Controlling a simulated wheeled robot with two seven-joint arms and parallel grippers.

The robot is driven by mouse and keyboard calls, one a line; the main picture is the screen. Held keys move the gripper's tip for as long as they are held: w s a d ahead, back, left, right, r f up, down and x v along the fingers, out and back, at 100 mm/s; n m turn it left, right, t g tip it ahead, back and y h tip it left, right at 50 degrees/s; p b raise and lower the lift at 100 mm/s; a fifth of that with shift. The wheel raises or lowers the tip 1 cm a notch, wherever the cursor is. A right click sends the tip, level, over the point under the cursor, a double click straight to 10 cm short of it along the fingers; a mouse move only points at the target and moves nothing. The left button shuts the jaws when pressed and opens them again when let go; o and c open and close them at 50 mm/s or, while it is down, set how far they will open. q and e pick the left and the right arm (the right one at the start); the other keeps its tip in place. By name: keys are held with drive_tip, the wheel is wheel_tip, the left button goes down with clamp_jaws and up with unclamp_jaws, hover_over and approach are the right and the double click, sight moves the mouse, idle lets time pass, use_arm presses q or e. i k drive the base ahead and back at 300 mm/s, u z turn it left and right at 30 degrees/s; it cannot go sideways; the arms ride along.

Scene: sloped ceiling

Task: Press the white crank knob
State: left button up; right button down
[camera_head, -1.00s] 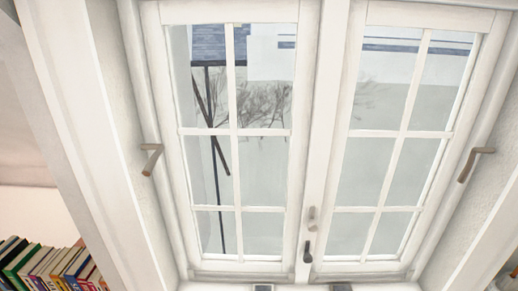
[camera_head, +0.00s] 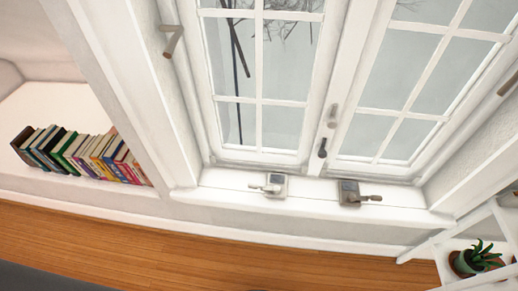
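Two small cranks sit on the white window sill below the double window. The right crank (camera_head: 349,193) has a similar body and a brownish knob (camera_head: 373,198) on an arm that points right. Neither of my grippers shows in the head view, so their state is hidden.
The double window (camera_head: 262,110) has dark and light handles (camera_head: 323,147) on its middle post. Books (camera_head: 85,155) stand on a white ledge at left. A potted plant (camera_head: 478,260) stands on a white shelf at lower right. The wooden floor (camera_head: 200,245) looks clear.

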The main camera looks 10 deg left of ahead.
sight(251, 186)
drive_tip(key=z, duration=2.95)
drive_tip(key=i, duration=1)
drive_tip(key=u, duration=2.9)
